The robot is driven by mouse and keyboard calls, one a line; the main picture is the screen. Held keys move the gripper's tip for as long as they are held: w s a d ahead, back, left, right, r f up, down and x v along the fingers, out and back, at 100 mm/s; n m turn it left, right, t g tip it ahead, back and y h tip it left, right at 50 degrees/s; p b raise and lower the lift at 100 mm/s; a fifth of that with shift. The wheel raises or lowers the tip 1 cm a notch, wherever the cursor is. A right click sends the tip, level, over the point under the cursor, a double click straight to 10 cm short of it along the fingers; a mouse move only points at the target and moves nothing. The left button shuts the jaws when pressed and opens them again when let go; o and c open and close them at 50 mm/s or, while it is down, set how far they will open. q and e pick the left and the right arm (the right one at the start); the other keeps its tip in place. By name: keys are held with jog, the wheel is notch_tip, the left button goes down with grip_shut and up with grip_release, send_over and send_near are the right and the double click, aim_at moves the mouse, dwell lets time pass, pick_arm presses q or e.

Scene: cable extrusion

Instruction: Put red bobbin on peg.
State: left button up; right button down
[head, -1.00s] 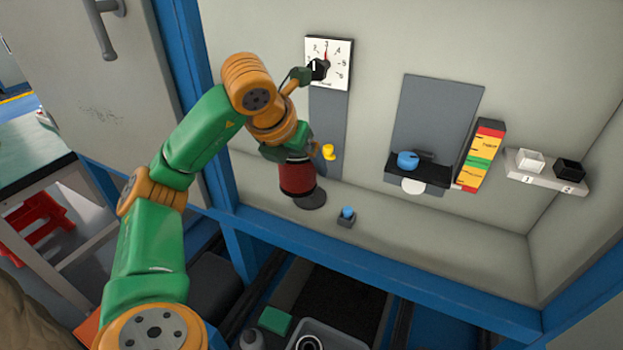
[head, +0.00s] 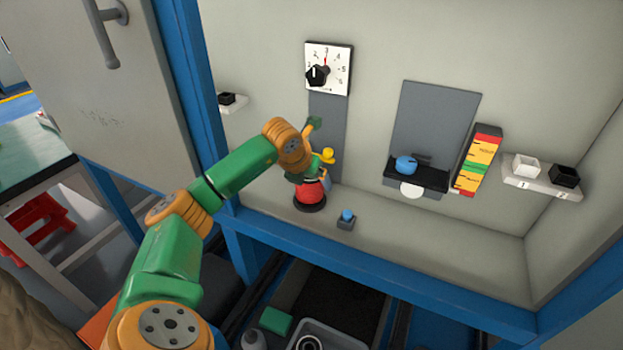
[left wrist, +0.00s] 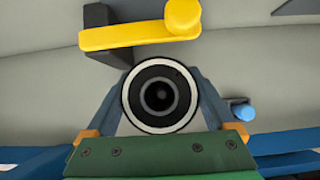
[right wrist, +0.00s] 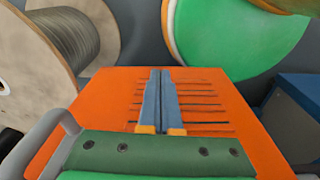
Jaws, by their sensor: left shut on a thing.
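The red bobbin (head: 309,192) is upright in the head view, over a round dark base (head: 312,207) on the ledge. My left gripper (head: 306,174) is directly above it and shut on it. In the left wrist view, the bobbin's round end (left wrist: 160,96), with a pale rim and dark centre, sits between my left fingers. The peg is hidden, and I cannot tell how far down the bobbin sits. My right gripper (right wrist: 160,98) shows only in the right wrist view, with its fingers together and nothing between them.
A yellow lever (left wrist: 140,33) is close to the left gripper; it also shows in the head view (head: 328,156). A small blue button (head: 347,215) is to the right of the base. A dial (head: 328,70) is on the wall above. An orange box (right wrist: 105,100) lies beneath my right gripper.

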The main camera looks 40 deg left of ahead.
pick_arm(q)
jog(key=o, duration=1.2)
jog(key=shift+s+r, duration=0.1)
jog(key=shift+r, duration=0.25)
jog(key=v, duration=1.1)
jog(key=shift+s+d+r, duration=0.15)
jog(key=shift+s, duration=0.05)
